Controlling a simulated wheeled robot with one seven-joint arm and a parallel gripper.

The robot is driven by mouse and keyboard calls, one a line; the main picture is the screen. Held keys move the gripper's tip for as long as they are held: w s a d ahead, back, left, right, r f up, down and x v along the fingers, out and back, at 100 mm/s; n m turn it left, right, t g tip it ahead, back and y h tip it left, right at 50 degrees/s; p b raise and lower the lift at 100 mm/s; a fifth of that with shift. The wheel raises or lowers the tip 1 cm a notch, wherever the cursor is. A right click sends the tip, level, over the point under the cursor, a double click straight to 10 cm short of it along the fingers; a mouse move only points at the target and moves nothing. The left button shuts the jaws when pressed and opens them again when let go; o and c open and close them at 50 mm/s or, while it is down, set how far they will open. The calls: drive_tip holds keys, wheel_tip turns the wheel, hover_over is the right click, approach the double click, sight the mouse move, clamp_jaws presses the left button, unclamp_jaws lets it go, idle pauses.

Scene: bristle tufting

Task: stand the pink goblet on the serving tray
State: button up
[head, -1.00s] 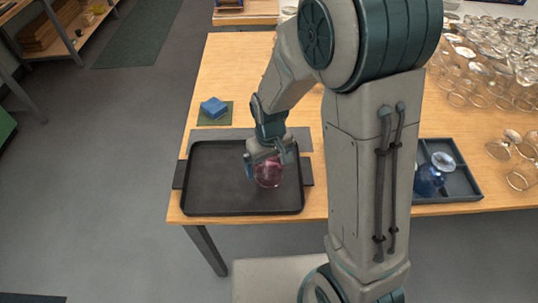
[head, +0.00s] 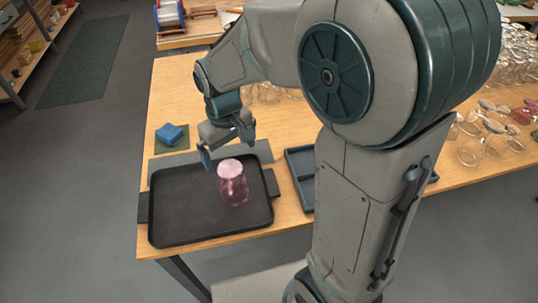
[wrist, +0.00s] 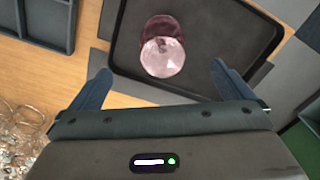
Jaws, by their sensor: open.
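The pink goblet (head: 233,188) stands upright-axis on the black serving tray (head: 185,222), right of its middle. It appears bowl-down, with a pale round disc uppermost that looks like its foot. In the wrist view the pale disc of the goblet (wrist: 162,57) overlaps the darker bowl behind it. My gripper (head: 228,147) is open and empty, above and behind the goblet, apart from it. In the wrist view the gripper's blue fingers (wrist: 160,72) are spread wide on either side of the goblet, with clear gaps. The tray (wrist: 225,25) lies under it.
A blue sponge (head: 169,134) lies on a green cloth behind the tray. A dark divided rack (head: 298,165) is right of the tray, partly hidden by my arm. Several clear glasses (head: 490,125) crowd the table's right side. The tray's left half is clear.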

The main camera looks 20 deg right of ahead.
drive_tip(key=s+d+r+m+t, duration=0.2)
drive_tip(key=s+d+r+m, duration=0.3)
drive_tip(key=s+d, duration=0.6)
drive_tip(key=shift+s+r+t, duration=0.25)
drive_tip(key=shift+s+t, duration=0.15)
drive_tip(key=shift+d, duration=0.1)
